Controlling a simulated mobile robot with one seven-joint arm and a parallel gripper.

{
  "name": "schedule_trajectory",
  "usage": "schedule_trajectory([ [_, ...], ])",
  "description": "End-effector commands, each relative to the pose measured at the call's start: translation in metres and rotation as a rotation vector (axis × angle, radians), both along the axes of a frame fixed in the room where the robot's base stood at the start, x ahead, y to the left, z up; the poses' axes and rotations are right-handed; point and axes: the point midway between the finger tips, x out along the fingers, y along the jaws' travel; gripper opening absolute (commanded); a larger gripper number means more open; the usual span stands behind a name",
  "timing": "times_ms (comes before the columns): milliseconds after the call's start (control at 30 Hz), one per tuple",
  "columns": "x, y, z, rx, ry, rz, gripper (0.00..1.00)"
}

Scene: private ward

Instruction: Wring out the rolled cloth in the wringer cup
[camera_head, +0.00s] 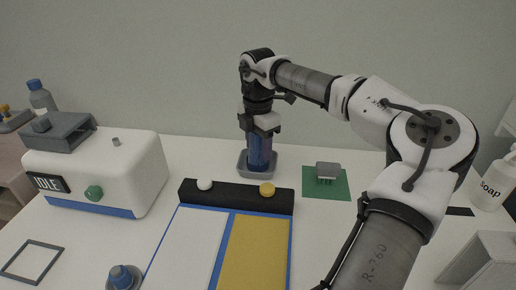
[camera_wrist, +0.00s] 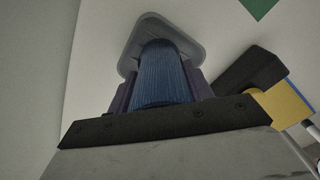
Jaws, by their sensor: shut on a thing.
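The rolled cloth (camera_head: 260,150) is blue and stands upright at the grey wringer cup (camera_head: 243,171), at the back middle of the table. My gripper (camera_head: 260,137) points down from above and is shut on the cloth. In the wrist view the ribbed blue cloth (camera_wrist: 161,78) lies between my two dark fingers, my gripper (camera_wrist: 160,85) pressing on its sides. The cup's grey rim (camera_wrist: 133,38) surrounds the cloth's far end. The cloth's lower end is hidden by the cup's wall, so I cannot tell how deep it sits.
A white machine (camera_head: 120,170) marked IDLE stands at left. A black bar (camera_head: 235,196) with white and yellow knobs lies just in front of the cup, behind white and yellow panels. A green mat (camera_head: 340,187) with a grey brush (camera_head: 328,169) is at right. A soap bottle (camera_head: 492,183) stands far right.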

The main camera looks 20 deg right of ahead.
Motion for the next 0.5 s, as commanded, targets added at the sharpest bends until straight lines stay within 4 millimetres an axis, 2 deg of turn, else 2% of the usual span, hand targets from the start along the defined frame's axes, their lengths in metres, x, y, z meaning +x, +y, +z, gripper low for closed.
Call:
schedule_trajectory([
  [300,0.0000,0.0007,-0.0021,0.001,0.002,-0.026,0.00],
  [500,0.0001,0.0001,-0.0063,-0.002,-0.001,-0.260,0.00],
])
